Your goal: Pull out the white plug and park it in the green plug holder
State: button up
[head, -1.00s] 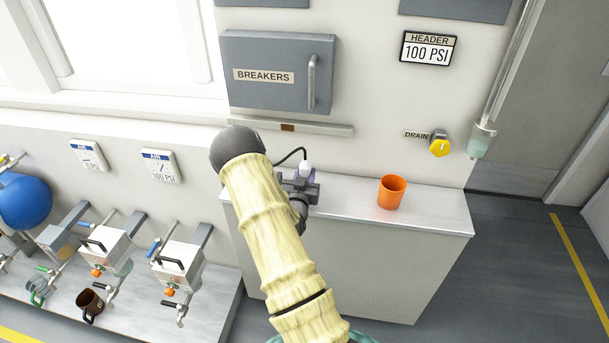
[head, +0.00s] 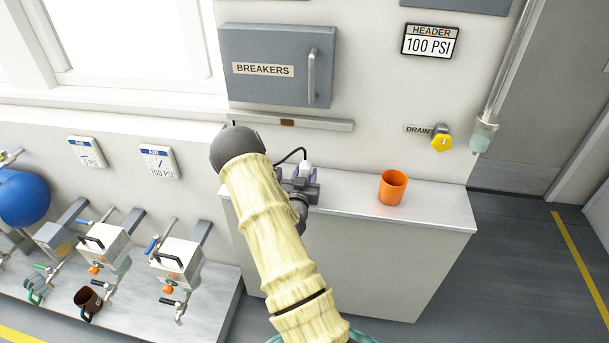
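The white plug (head: 305,168) shows as a small white piece above the counter's back edge, with a black cord curving from it to the left. My gripper (head: 304,183) is right at it, over the left part of the counter. I see no green plug holder; my arm hides part of the counter's left end.
An orange cup (head: 392,188) stands on the counter (head: 440,212) to the right of my gripper. The grey breakers box (head: 277,92) and a thin rail (head: 330,124) are on the wall above. A yellow drain knob (head: 441,143) is at the right. The counter's right end is clear.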

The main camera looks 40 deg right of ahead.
jog(key=shift+o, duration=1.4)
jog(key=shift+s, duration=0.1)
jog(key=b+v, duration=0.1)
jog(key=v, duration=1.6)
jog(key=shift+a, duration=0.1)
